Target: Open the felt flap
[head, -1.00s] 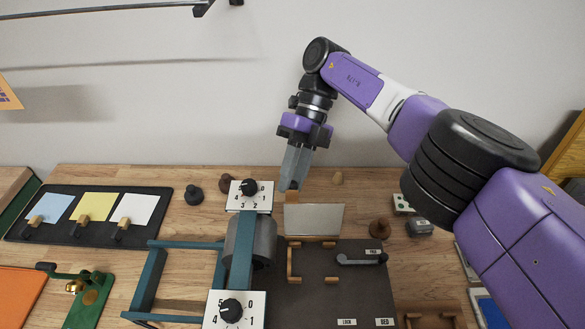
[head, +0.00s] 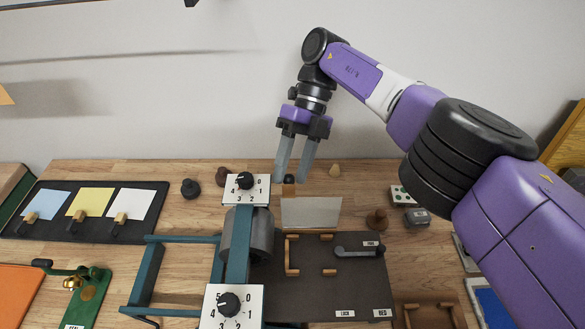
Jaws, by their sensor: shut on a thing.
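A pale grey panel (head: 312,213) lies at the back of the dark board (head: 345,285); it looks like the felt flap, but I cannot be sure. A small wooden tab (head: 289,190) is near the panel's upper left corner, with a dark round knob (head: 288,179) just behind it. My gripper (head: 291,181) points down here. Its grey fingers stand apart, one on each side of the tab and knob. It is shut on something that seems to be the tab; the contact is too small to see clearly.
A teal frame with a grey roller (head: 250,237) and numbered dials (head: 246,187) stands close to the left. A grey lever (head: 357,251) is on the board. Small knobs (head: 191,188) stand behind the frame, and another (head: 377,220) is right of the panel. The wall is close behind.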

